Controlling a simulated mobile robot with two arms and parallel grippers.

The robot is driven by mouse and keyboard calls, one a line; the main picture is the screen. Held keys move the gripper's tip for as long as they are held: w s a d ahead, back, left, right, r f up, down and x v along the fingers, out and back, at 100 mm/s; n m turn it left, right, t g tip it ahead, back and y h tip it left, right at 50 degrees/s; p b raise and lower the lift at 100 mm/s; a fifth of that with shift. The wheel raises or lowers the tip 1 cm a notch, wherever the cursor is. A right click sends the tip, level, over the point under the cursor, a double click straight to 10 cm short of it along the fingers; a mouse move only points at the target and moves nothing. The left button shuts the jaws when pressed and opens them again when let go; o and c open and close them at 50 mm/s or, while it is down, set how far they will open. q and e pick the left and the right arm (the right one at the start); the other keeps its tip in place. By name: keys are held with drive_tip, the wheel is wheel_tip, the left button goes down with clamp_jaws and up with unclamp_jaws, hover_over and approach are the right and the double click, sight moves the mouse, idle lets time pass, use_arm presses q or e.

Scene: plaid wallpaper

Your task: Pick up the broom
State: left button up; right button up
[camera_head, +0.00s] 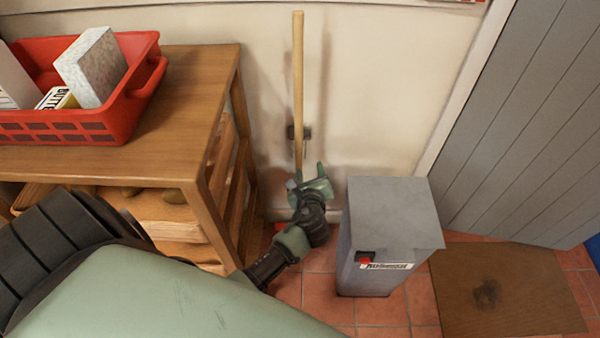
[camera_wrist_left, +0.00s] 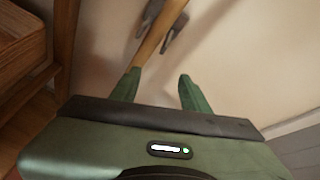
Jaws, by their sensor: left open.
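The broom (camera_head: 298,75) stands upright against the wall in a wall clip, its light wooden handle rising between the table and the grey box. Its lower part is hidden behind my left gripper. My left gripper (camera_head: 308,175) is open in front of the handle's lower stretch. In the left wrist view the handle (camera_wrist_left: 160,32) runs diagonally beyond the open fingers (camera_wrist_left: 158,90). It lines up near the left finger, and I cannot tell whether they touch. My right gripper is not in view.
A wooden table (camera_head: 185,120) with a red crate (camera_head: 75,128) stands to the left, close to my arm. A grey metal box (camera_head: 395,220) stands just right of my gripper. A brown mat (camera_head: 520,300) lies on the tiled floor by the grey door (camera_head: 530,120).

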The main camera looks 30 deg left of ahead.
sight(298, 119)
use_arm(q)
drive_tip(key=a+r+m+y+b, duration=0.1)
drive_tip(key=r, duration=0.3)
drive_tip(key=a+r+t+y+b, duration=0.1)
drive_tip(key=a+r+y, duration=0.1)
drive_tip(key=r, duration=0.3)
drive_tip(key=a+r+m+y+b, duration=0.1)
drive_tip(key=r+y, duration=0.1)
drive_tip(key=r, duration=0.3)
drive_tip(key=shift+w+a+r+m+t, duration=0.15)
drive_tip(key=shift+w+r+m+t, duration=0.15)
drive_tip(key=shift+w+t, duration=0.1)
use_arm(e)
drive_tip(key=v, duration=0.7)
use_arm(q)
drive_tip(key=b+x, duration=0.1)
drive_tip(key=x, duration=0.3)
drive_tip(key=shift+w, duration=0.1)
drive_tip(key=b+x, duration=0.1)
drive_tip(key=x, duration=0.1)
drive_tip(key=shift+w, duration=0.5)
drive_tip(key=shift+w+a, duration=0.15)
drive_tip(key=shift+a, duration=0.05)
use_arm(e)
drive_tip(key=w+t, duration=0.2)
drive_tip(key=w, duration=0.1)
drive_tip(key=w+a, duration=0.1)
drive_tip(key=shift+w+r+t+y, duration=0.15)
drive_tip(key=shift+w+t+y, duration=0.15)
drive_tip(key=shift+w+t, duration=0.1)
